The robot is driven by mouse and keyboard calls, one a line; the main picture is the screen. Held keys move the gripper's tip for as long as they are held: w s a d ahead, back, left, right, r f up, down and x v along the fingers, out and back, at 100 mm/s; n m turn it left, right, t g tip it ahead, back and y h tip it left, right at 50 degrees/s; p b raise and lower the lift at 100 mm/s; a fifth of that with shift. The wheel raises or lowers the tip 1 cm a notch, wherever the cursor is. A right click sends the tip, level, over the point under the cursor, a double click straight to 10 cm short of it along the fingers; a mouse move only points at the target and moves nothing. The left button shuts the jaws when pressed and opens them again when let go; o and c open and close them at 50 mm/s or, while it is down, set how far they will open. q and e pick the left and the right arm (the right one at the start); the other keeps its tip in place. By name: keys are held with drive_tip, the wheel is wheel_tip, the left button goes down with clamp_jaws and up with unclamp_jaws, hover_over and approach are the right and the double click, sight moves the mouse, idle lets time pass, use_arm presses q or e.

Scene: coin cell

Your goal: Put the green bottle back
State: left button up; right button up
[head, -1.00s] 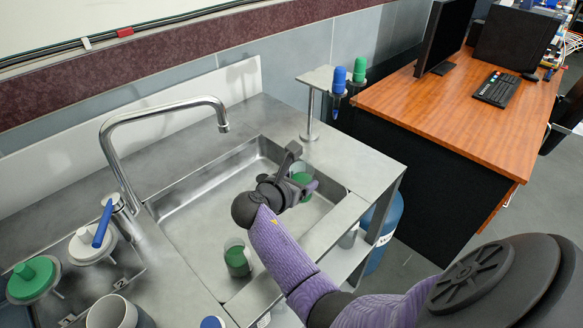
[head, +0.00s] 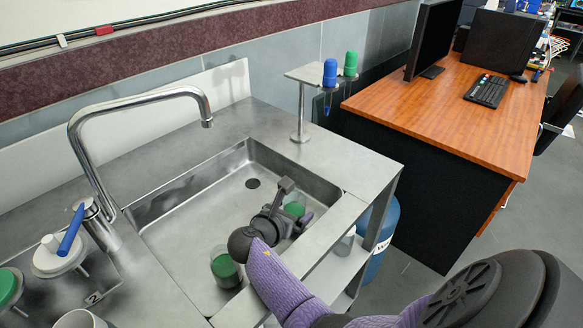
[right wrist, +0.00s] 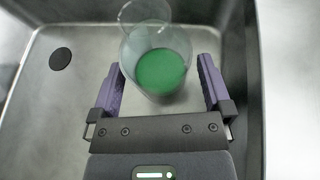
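A clear glass container with green contents (right wrist: 160,72) stands between my right fingers in the right wrist view. It also shows in the sink in the head view (head: 294,207), partly hidden by my gripper. My right gripper (right wrist: 160,80) is open, with a visible gap on each side of the container. In the head view my right gripper (head: 291,206) reaches low over the sink's right part. A second container with green contents (head: 225,270) stands at the sink's front left. Which container is the green bottle I cannot tell. My left gripper is out of view.
The metal sink (head: 190,230) has raised walls and a tall faucet (head: 85,160) at left. A small stand (head: 302,110) holds a blue-topped item (head: 330,73) and a green-topped item (head: 350,63). A wooden desk (head: 440,110) stands at right.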

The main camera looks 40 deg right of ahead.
sight(288, 209)
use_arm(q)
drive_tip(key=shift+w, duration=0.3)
use_arm(e)
drive_tip(key=p+v, duration=0.2)
drive_tip(key=r+p+v, duration=0.1)
drive_tip(key=p+v, duration=0.1)
drive_tip(key=v, duration=0.1)
drive_tip(key=shift+w+r+p, duration=0.1)
drive_tip(key=shift+r+p, duration=0.05)
drive_tip(key=shift+p, duration=0.2)
use_arm(q)
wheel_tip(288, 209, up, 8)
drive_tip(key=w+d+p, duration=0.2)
drive_tip(key=p, duration=0.1)
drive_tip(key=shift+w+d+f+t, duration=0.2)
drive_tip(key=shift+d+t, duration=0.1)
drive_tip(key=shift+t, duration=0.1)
use_arm(e)
drive_tip(key=f+v, duration=0.1)
drive_tip(key=v, duration=0.5)
drive_tip(key=shift+s+a+r, duration=0.15)
drive_tip(key=shift+s+a, duration=0.05)
drive_tip(key=shift+a, duration=0.25)
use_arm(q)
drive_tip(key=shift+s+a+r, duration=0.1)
use_arm(e)
drive_tip(key=shift+r, duration=0.1)
